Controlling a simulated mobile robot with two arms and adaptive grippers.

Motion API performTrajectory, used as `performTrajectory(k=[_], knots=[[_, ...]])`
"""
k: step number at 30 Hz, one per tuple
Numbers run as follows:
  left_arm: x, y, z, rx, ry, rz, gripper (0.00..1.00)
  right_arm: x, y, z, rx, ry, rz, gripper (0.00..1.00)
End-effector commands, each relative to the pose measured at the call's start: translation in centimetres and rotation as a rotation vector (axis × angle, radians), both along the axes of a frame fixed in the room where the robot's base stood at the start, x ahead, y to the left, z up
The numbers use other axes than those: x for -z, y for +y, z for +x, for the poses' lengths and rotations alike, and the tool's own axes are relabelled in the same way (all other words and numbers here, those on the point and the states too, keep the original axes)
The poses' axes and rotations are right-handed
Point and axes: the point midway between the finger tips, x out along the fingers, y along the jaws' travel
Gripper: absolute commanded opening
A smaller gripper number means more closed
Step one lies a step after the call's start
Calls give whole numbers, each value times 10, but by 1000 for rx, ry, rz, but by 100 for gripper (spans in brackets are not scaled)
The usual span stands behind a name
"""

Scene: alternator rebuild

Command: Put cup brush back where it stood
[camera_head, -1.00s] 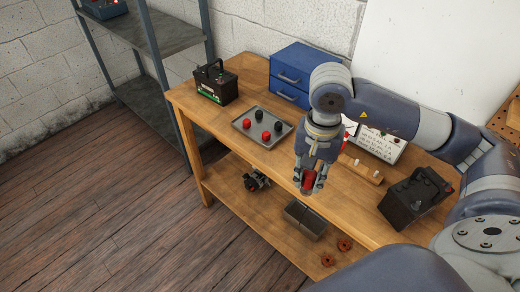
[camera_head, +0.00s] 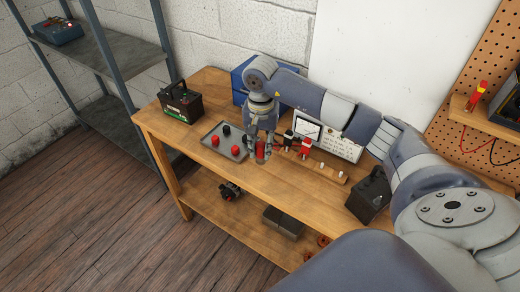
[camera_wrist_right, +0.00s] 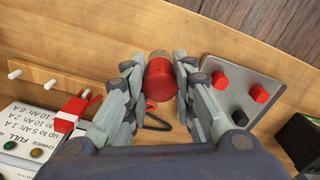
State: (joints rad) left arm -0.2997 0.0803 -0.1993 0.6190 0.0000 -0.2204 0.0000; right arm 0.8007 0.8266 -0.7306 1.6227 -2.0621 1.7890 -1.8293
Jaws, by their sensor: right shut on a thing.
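My right gripper (camera_head: 260,146) is shut on a red, rounded thing that I take to be the cup brush (camera_head: 260,151). In the right wrist view the cup brush (camera_wrist_right: 160,82) sits between both fingers (camera_wrist_right: 160,85), with a tan end at its far side. In the head view it is over the bench (camera_head: 205,84), just right of the grey tray (camera_head: 224,143). I cannot tell whether it touches the bench top. My left gripper is not in view.
The tray holds red and black knobs. A wooden peg rail (camera_head: 322,170) and a red clamp (camera_head: 305,146) lie right of the gripper, before the white-faced charger (camera_head: 342,143). A battery (camera_head: 181,102) stands left, a dark box (camera_head: 370,194) right. A blue drawer unit (camera_head: 238,88) is behind.

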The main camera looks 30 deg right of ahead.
Motion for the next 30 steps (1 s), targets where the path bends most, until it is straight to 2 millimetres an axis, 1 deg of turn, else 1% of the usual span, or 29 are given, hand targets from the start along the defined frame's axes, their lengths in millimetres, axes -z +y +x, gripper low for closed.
performTrajectory(k=[5,6,9,12,15,21,25,26,27,28,30], knots=[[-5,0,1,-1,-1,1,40,-1,-3,10,2,0,0,5],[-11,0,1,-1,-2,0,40,6,-2,7,0,6,1,5],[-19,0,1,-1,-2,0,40,21,-2,6,1,7,0,5],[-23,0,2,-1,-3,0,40,31,-2,7,0,3,0,5],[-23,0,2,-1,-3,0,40,36,-3,8,1,0,-1,5],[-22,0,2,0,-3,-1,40,36,-3,8,0,-1,-1,5],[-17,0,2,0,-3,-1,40,41,-3,8,0,-1,-2,5],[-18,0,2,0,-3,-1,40,39,-3,8,0,0,-1,29],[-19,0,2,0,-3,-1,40,39,-3,8,0,0,-1,38],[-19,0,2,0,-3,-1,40,39,-3,8,0,0,-1,44],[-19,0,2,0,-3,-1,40,39,-3,8,0,0,-1,44]])
